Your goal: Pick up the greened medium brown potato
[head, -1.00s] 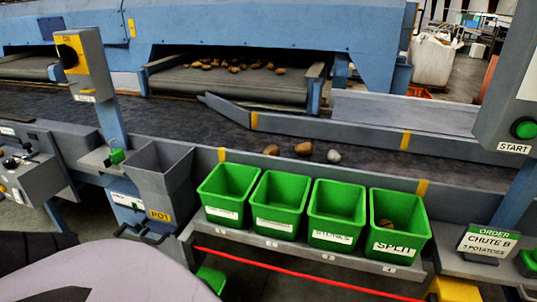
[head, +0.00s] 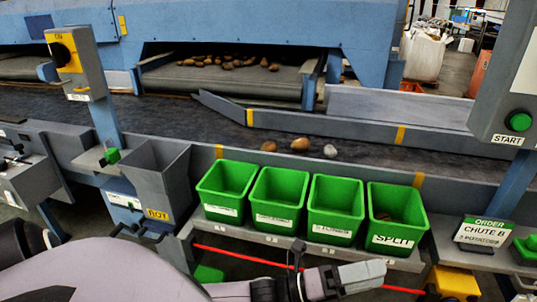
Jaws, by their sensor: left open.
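Three lumps lie in a row on the dark belt (head: 210,120) behind the green bins: a small brown potato (head: 268,146), a larger brown potato (head: 300,144) and a pale grey lump (head: 330,151). Green skin cannot be made out on any of them at this size. My left gripper (head: 376,271) is low in front of the bins, pointing right, open, with nothing seen in it. It is well apart from the lumps on the belt. My right gripper is not in view.
Green bins stand in a row on a shelf; the rightmost, marked SPLIT (head: 395,240), holds something brown. A grey ROT chute (head: 157,180) stands left of them. More potatoes (head: 228,62) lie on the far conveyor. A START panel (head: 510,100) hangs at right.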

